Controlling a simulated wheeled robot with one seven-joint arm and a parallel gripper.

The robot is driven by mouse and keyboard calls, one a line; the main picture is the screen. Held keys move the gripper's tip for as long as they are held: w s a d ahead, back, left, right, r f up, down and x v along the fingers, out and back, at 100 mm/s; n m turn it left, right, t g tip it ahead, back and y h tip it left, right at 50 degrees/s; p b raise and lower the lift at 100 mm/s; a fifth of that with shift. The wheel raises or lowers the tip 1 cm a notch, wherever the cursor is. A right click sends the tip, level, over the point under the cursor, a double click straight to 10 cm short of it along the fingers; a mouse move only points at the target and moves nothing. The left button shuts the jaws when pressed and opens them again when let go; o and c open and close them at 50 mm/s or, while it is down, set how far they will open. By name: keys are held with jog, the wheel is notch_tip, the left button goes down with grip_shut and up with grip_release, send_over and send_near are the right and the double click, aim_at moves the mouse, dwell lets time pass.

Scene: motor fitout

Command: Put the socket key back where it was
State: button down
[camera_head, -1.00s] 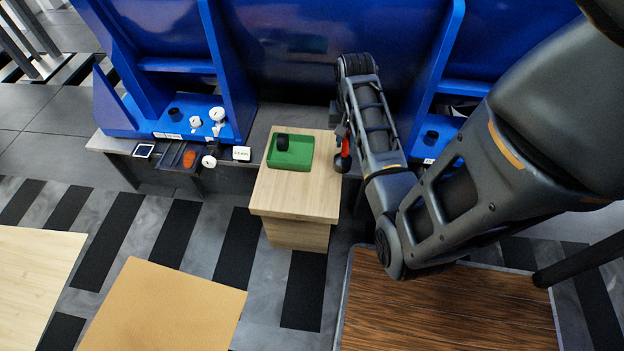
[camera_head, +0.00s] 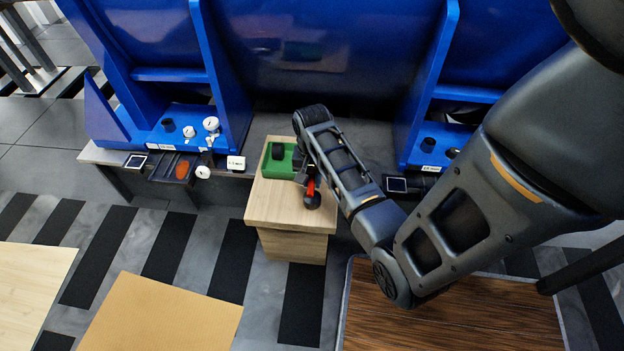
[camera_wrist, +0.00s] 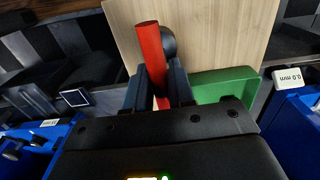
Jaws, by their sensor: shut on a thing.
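My gripper (camera_head: 306,176) is shut on the socket key (camera_head: 311,189), a red-handled tool with a dark round end. In the wrist view, the red handle (camera_wrist: 150,47) stands between the two dark fingers (camera_wrist: 159,82), with the dark round part beside it. The key is over the wooden cabinet top (camera_head: 270,205), close to the right side of the green tray (camera_head: 269,171). I cannot tell whether it touches the wood. The tray holds a black cylinder (camera_head: 278,151) and is partly hidden by my arm.
A blue frame (camera_head: 215,80) stands behind, with white and black parts on its left ledge. The cabinet's front top is clear.

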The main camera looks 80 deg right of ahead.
jog(key=c, duration=1)
grip_release()
jog(key=shift+f, duration=0.1)
jog(key=shift+o, duration=0.2)
notch_tip(320, 180, up, 12)
jog(key=p, duration=0.3)
jog(key=a+f+n+t+h, duration=0.35)
jog(key=a+n, duration=0.35)
jog(key=a, duration=0.7)
jog(key=s+a+r+n+t+y, duration=0.1)
jog(key=s+a+r+n+t, duration=0.2)
jog(key=a+r, duration=0.3)
jog(key=s+a+r+n+t+y, duration=0.1)
jog(key=s+a+r+n+t, duration=0.2)
jog(key=a+r, duration=0.3)
jog(key=s+a+r+n+t+y, duration=0.1)
jog(key=s+a+r+n+t, duration=0.3)
jog(key=r, duration=0.7)
jog(key=shift+a+r+t, duration=0.35)
jog(key=shift+a+t, duration=0.4)
jog(key=shift+a, duration=0.2)
